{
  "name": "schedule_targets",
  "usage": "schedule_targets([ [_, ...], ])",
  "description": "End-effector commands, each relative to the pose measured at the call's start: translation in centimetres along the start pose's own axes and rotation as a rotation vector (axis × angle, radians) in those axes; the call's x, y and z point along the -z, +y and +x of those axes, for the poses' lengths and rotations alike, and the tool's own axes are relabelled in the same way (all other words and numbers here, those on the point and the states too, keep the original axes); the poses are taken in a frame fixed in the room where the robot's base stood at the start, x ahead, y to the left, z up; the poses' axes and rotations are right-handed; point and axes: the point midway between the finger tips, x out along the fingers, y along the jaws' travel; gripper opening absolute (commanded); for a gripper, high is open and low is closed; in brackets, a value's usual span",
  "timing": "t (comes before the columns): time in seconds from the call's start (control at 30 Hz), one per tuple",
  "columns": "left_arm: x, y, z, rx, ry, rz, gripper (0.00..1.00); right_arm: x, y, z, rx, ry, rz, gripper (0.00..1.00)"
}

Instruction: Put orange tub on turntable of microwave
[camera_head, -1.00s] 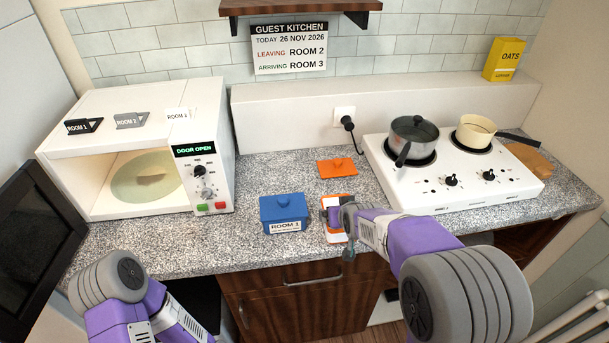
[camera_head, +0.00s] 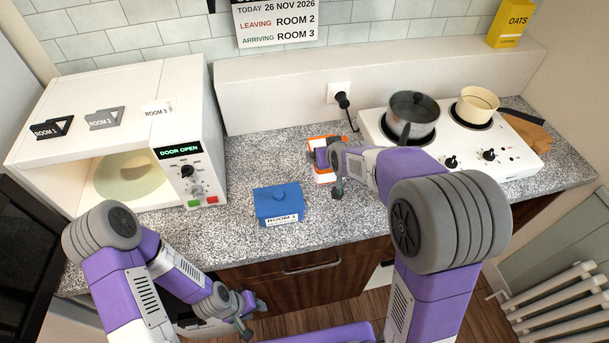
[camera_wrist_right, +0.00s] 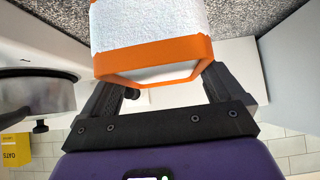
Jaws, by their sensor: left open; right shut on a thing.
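The orange tub (camera_head: 323,177) has white contents and is held by my right gripper (camera_head: 323,165), which partly hides it in the head view. In the right wrist view the tub (camera_wrist_right: 155,58) sits between the two dark fingers. The white microwave (camera_head: 188,90) stands at the left with its display reading DOOR OPEN. Its pale round turntable (camera_head: 118,182) shows inside, with a small beige patch on it. The dark open door (camera_head: 25,235) is at the far left. My left gripper (camera_head: 251,314) is open and empty, low in front of the counter.
A blue lidded tub (camera_head: 278,203) labelled ROOM 1 stands between the microwave and my right gripper. The hob (camera_head: 515,150) at the right holds a grey lidded pot (camera_head: 412,115) and a cream pot (camera_head: 478,104). Speckled counter (camera_head: 245,160) is clear beside the microwave.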

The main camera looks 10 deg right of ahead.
Motion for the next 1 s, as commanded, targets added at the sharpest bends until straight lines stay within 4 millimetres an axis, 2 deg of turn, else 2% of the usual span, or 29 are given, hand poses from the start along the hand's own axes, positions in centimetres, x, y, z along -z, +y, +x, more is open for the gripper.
schedule_targets([
  [0.03, -0.1, 0.5, -1.4, 0.0, 0.0, 0.0, 0.43, 1.2, 0.1, -0.9, 0.002, 0.003, -0.001, 0.32],
  [0.1, -0.1, 0.8, -2.1, 0.0, 0.0, 0.0, 0.43, 1.8, 0.0, -1.3, 0.005, 0.005, -0.003, 0.32],
  [0.27, -0.1, 1.0, -2.7, 0.0, 0.0, 0.0, 0.43, 2.2, 0.0, -1.5, 0.008, 0.006, -0.005, 0.32],
  [0.53, 0.0, 0.3, -0.8, 0.0, 0.0, 0.0, 0.43, -1.4, 0.1, 1.9, 0.007, 0.003, -0.007, 0.32],
  [0.77, 0.0, 0.1, -0.3, 0.0, 0.0, 0.0, 0.43, -2.6, 0.0, 3.1, 0.008, 0.006, -0.007, 0.32],
  [1.0, 0.0, -0.2, 0.6, 0.0, 0.0, 0.0, 0.43, -4.9, 0.0, 5.4, 0.008, 0.004, -0.008, 0.32],
])
